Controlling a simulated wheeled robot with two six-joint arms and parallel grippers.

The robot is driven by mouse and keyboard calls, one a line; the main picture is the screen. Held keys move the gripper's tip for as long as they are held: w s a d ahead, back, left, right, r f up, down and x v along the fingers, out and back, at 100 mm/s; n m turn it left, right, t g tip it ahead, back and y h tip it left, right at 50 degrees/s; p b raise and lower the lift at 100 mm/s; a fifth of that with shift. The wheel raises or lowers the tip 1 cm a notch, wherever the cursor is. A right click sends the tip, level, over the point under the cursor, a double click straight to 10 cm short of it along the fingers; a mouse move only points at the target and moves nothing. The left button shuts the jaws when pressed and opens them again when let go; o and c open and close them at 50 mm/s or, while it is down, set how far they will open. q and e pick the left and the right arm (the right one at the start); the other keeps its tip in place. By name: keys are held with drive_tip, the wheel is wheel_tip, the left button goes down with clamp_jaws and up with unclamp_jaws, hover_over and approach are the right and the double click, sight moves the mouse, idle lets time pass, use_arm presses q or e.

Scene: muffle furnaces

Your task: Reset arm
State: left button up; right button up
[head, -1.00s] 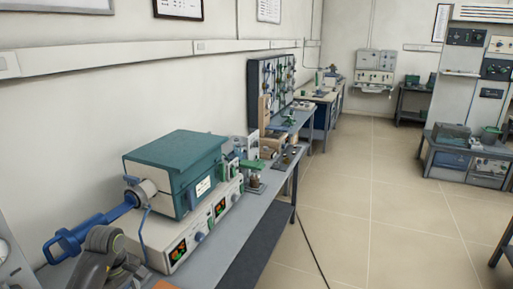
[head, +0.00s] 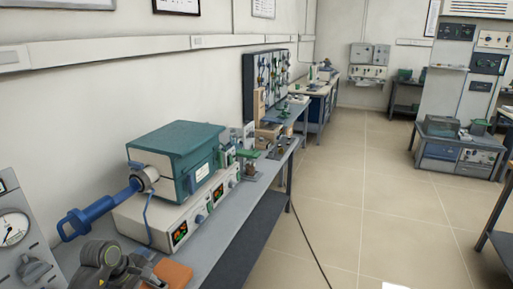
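A dark grey arm link (head: 112,268), which looks like part of my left arm, shows low at the bottom left of the head view, in front of the bench. No gripper fingers can be made out on it. My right arm and gripper are not in the picture. A muffle furnace with a teal box (head: 178,142) stands on a white control base (head: 160,221) with lit displays. A blue handled tube (head: 98,214) sticks out from its left side, beyond the arm link.
A grey bench (head: 226,226) runs along the wall. A red-brown block (head: 173,273) lies on its near end. A gauge panel (head: 16,230) stands at the left edge. Green fixtures (head: 248,160) stand past the furnace. The tiled floor (head: 350,205) at right is open, with a dark cable across it.

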use_arm(q)
drive_tip(key=d+r+n+t+h, duration=0.5)
drive_tip(key=d+h, duration=0.2)
drive_tip(key=d, duration=0.3)
drive_tip(key=s+a+r+n+t+y, duration=0.1)
drive_tip(key=s+a+r+n+t, duration=0.15)
drive_tip(key=r+n+t, duration=0.55)
drive_tip(key=s+a+r+n+t+y, duration=0.1)
drive_tip(key=a+r+n+t, duration=0.3)
drive_tip(key=n, duration=0.6)
drive_tip(key=s+a+f+n+g+y, duration=0.3)
drive_tip(key=s+a+f+n+y, duration=0.4)
drive_tip(key=n, duration=0.7)
drive_tip(key=s+a+f+n+g+y, duration=0.45)
drive_tip(key=n+y, duration=0.35)
drive_tip(key=n, duration=0.6)
drive_tip(key=s+d+f+n+g+h, duration=0.3)
drive_tip(key=s+d+f+n+g, duration=0.15)
drive_tip(key=s, duration=0.45)
drive_tip(key=s+d+f+n+g+h, duration=0.25)
drive_tip(key=s+f+g, duration=0.2)
drive_tip(key=s, duration=0.45)
wheel_tip(320, 180, down, 25)
drive_tip(key=a, duration=0.2)
drive_tip(key=s+d+f+g, duration=0.1)
drive_tip(key=s+f+g, duration=0.1)
drive_tip(key=s+f, duration=1.3)
drive_tip(key=shift+d+f, duration=0.25)
drive_tip(key=shift+f, duration=0.4)
